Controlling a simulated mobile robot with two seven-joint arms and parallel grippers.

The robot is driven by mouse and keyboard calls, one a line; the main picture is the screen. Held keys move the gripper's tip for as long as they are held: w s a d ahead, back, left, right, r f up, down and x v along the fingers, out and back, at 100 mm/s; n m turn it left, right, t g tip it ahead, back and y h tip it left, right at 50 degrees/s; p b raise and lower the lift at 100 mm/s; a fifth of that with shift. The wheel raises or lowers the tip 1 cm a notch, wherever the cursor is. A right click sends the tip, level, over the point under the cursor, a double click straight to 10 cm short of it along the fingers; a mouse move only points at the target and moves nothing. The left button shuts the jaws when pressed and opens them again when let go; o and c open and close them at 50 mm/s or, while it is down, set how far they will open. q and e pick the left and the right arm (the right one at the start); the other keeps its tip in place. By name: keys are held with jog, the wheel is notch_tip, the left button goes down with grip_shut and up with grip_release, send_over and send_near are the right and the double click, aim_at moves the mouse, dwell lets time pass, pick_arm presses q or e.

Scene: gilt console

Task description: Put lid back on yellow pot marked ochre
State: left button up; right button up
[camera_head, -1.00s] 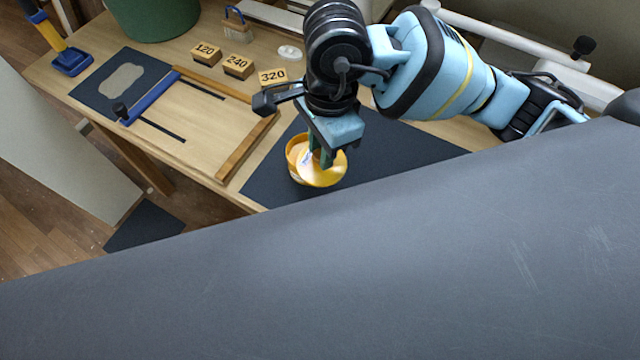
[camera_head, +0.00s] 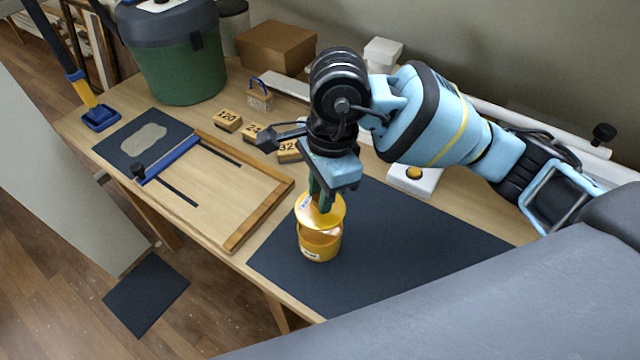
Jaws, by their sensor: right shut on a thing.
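The yellow pot (camera_head: 320,246) stands upright on the dark mat (camera_head: 400,262), with a small white label on its front that is too small to read. My right gripper (camera_head: 322,200) points down and is shut on the yellow lid (camera_head: 330,212). The lid is over the pot's back part and looks tilted. A gap shows the pot's inside between the lid and the front rim, so the lid is not seated. Whether the lid touches the rim at the back cannot be told. My left gripper is not in view.
A wooden frame with a blue bar (camera_head: 172,160) lies left of the mat. Numbered wooden blocks (camera_head: 228,121) stand behind it. A white box with a yellow button (camera_head: 414,178) is behind the mat. A green bucket (camera_head: 180,65) stands at the back left. The mat's right side is clear.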

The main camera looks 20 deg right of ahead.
jog(key=shift+f+b, duration=0.8)
jog(key=shift+f, duration=1.65)
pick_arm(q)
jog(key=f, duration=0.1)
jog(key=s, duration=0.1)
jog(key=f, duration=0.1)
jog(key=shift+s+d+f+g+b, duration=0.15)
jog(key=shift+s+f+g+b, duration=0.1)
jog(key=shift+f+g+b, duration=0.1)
pick_arm(e)
jog(key=shift+f, duration=0.1)
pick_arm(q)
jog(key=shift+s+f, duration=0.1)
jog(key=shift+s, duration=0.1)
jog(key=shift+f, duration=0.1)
pick_arm(e)
jog(key=shift+f, duration=0.15)
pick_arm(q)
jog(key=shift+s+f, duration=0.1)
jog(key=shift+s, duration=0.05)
